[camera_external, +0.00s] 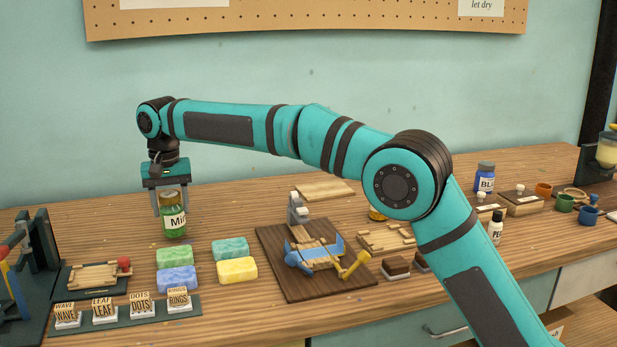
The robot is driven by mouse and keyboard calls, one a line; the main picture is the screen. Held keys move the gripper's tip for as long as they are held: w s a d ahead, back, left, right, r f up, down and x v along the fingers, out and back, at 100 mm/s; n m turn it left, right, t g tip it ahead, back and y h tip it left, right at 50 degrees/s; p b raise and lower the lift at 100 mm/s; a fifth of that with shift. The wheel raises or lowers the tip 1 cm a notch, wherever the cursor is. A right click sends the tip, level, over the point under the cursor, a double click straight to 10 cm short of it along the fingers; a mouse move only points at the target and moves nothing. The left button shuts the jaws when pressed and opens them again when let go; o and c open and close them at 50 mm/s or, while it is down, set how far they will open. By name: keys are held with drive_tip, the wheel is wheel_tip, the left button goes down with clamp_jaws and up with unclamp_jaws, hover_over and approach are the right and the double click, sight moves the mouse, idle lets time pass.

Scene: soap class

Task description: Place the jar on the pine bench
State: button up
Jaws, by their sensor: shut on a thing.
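A green jar (174,220) with a label reading "Mi…" hangs upright in my gripper (172,200) at the left of the external view. My gripper points down and is shut on the jar near its top. The jar appears to be just above or at the wooden bench (225,312), behind the soaps; I cannot tell whether it touches. The bench has a light wood top that runs across the view.
Green (174,256), blue (178,280), teal (230,248) and yellow (237,270) soaps lie in front of the jar. A dark board (275,262) with a tool stands to the right. A stamp rack (125,312) lies in front. A blue-labelled bottle (485,178) stands far right.

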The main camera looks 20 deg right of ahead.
drive_tip(key=shift+f, duration=0.75)
drive_tip(key=o, duration=1.2)
drive_tip(key=shift+f, duration=0.15)
drive_tip(key=shift+c, duration=0.2)
wheel_tip(320, 180, up, 12)
drive_tip(key=shift+f, duration=0.1)
drive_tip(key=shift+r, duration=0.25)
